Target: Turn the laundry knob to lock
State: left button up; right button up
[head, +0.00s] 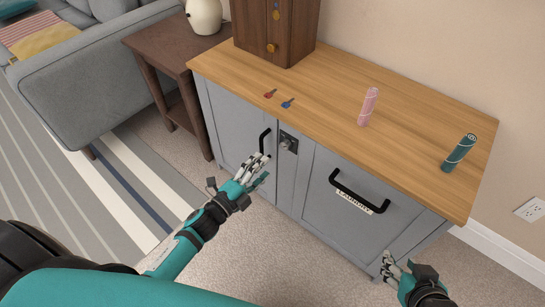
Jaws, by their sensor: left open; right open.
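The laundry knob (287,145) is a small metal knob on a dark plate, set in the front of a grey cabinet (308,186) between its two front panels. The marking on the plate is too small to read. A panel at the right has a black handle and a label reading "LAUNDRY" (355,202). My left gripper (258,169) is open, in front of the left door and a little below and left of the knob, near the left door's black handle (265,141). My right gripper (389,266) is open and empty, low near the cabinet's bottom right.
The wooden top (330,98) carries a dark wooden box (275,30), a red key (270,94), a blue key (288,103), a pink cylinder (368,106) and a teal cylinder (459,152). A side table (170,50) and grey sofa (100,75) stand left. Carpet in front is clear.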

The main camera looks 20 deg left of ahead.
pick_arm(q)
jog(key=shift+v, duration=1.55)
